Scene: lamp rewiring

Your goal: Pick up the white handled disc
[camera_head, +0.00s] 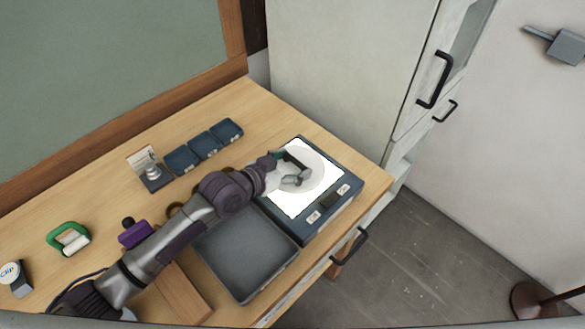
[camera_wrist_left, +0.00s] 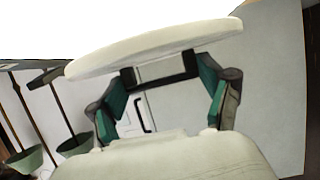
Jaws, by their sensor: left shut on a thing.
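The white handled disc (camera_head: 322,179) is a pale round plate over the bright white panel of the dark blue box (camera_head: 336,208) at the table's right end. My left gripper (camera_head: 292,171) reaches over it from the left and covers part of it. In the left wrist view, the disc (camera_wrist_left: 150,47) shows edge-on with a dark handle bracket (camera_wrist_left: 160,73). The green finger pads of my left gripper are shut on this handle, one at each end. The disc looks apart from the bright panel, but the gap is hard to judge. My right gripper is not in view.
A dark empty tray (camera_head: 232,277) lies beside the box, under my left arm. Small blue trays (camera_head: 183,158), a metal knob piece (camera_head: 153,174), a green-framed piece (camera_head: 56,238) and a purple block (camera_head: 134,235) stand on the table. A white cabinet (camera_head: 340,60) rises behind.

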